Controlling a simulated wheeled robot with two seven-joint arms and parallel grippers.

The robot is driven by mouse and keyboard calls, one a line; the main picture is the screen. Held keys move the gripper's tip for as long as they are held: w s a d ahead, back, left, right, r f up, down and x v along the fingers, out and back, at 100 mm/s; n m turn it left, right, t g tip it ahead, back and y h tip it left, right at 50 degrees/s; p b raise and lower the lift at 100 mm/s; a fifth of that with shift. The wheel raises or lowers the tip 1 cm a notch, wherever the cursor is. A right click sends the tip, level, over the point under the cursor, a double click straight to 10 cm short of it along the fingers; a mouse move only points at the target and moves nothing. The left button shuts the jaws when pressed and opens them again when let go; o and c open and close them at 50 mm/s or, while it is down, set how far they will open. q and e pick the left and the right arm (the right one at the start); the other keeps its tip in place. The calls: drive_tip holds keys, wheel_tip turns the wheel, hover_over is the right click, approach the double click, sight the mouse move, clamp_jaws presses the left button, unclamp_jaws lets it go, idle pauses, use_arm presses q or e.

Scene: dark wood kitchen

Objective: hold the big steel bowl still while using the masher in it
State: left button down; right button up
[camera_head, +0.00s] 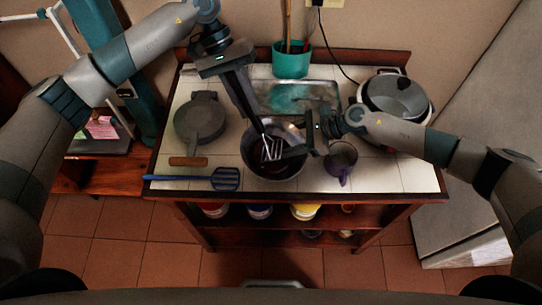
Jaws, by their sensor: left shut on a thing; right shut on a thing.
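The big steel bowl (260,172) stands upright near the front middle of the tiled worktop. The masher (272,150) has a pale slotted head, which is down inside the bowl's mouth. My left gripper (259,128) comes from above and is shut on the masher's upper part; the fingers hide its handle. My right gripper (290,151) reaches in from the right and is shut on the bowl at its right rim. Its fingers cover part of the rim and the bowl's inside. The bowl's contents are dark and hard to make out.
A purple mug (341,161) stands close to the right of the bowl. A blue slotted spatula (224,179) and a dark round pan (200,120) lie to the left. Behind are a metal tray (295,96), a teal utensil pot (291,62) and a cooker (394,97).

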use_arm(q)
drive_tip(key=shift+f, duration=0.35)
drive_tip(key=shift+r, duration=0.1)
drive_tip(key=shift+r, duration=1.5)
drive_tip(key=shift+f, duration=1.5)
drive_tip(key=shift+r, duration=1.55)
drive_tip(key=shift+f, duration=1.7)
drive_tip(key=shift+r, duration=1.65)
